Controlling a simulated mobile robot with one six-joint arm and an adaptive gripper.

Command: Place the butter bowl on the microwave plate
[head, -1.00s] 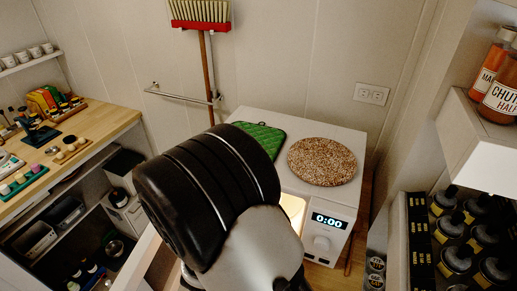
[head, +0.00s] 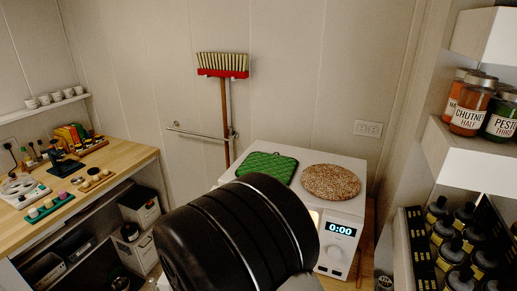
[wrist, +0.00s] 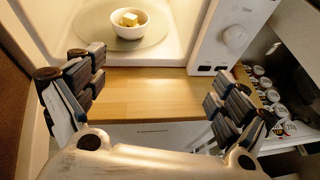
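The white butter bowl (wrist: 129,30) stands upright inside the lit microwave (wrist: 206,42), with yellow butter (wrist: 130,18) in it. In the wrist view it rests on the round glass microwave plate (wrist: 155,42); the plate's far part is cut off by the picture edge. My gripper (wrist: 152,80) is open and empty, outside the microwave and apart from the bowl, with its fingers spread over the wooden surface in front. In the head view the microwave (head: 340,228) is partly hidden behind my arm, and the bowl and gripper are hidden.
A green pot holder (head: 266,168) and a speckled round trivet (head: 331,182) lie on top of the microwave. Shelves with jars (head: 471,110) and dark bottles (head: 452,240) stand at the right. A wooden counter (head: 125,168) with small items runs along the left.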

